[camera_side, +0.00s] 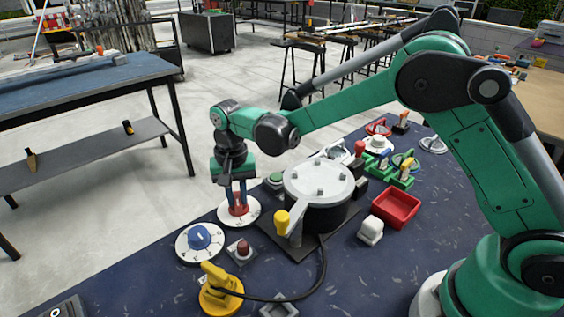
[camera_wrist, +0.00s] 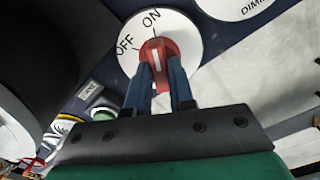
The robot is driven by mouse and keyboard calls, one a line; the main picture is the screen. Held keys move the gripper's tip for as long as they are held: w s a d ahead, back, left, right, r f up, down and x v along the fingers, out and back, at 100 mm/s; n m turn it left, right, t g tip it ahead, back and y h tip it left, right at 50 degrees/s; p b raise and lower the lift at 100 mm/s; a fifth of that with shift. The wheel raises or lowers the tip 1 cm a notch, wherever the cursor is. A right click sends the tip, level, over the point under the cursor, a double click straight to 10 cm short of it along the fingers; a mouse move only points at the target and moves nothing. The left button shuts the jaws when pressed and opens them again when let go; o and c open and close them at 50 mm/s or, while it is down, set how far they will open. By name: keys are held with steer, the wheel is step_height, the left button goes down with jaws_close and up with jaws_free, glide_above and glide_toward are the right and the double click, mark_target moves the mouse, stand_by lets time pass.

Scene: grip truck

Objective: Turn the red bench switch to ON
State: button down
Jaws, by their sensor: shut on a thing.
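The red bench switch (camera_side: 238,209) is a red knob on a round white dial plate (camera_side: 252,215), left of the black round machine. In the wrist view the red knob (camera_wrist: 157,45) sits at the top centre, with OFF printed to its left and ON above it. A white line on the knob points up, roughly at ON. My gripper (camera_side: 237,193) reaches down from above, and its blue fingers are shut on the knob. The fingers also show in the wrist view (camera_wrist: 159,68), one on each side of the knob, hiding its lower part.
A blue knob on a white dial (camera_side: 199,240) and a red button on a small box (camera_side: 240,250) are close by. The black machine with a grey lid (camera_side: 318,182) and a yellow-handled lever (camera_side: 283,222) stands to the right. A yellow plug-like thing (camera_side: 219,289) is in front.

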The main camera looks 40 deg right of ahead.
mark_target(238, 197)
steer(key=c, duration=0.8)
jaws_free()
steer(key=shift+o, duration=0.2)
steer(key=shift+r, duration=2.8)
steer(key=shift+r, duration=0.1)
steer(key=s+d+r+n+t, duration=0.1)
steer(key=s+d+r, duration=0.1)
steer(key=s, duration=0.1)
steer(key=s+d+r+n+t, duration=0.1)
steer(key=s+d+r+t, duration=0.1)
steer(key=s, duration=0.1)
steer(key=s+d+r+n+t, duration=0.1)
steer(key=s+d+r+n, duration=0.1)
steer(key=s+d+r, duration=0.1)
steer(key=shift+s+t, duration=0.1)
steer(key=shift+t, duration=0.2)
steer(key=shift+n+t, duration=0.8)
steer(key=shift+t, duration=0.1)
steer(key=s, duration=0.1)
steer(key=s+d, duration=0.1)
steer(key=s+d+f, duration=0.1)
steer(key=s, duration=0.1)
steer(key=shift+s+d+f+n+t, duration=0.2)
steer(key=shift+s+f+n+t, duration=0.15)
steer(key=shift+s, duration=0.25)
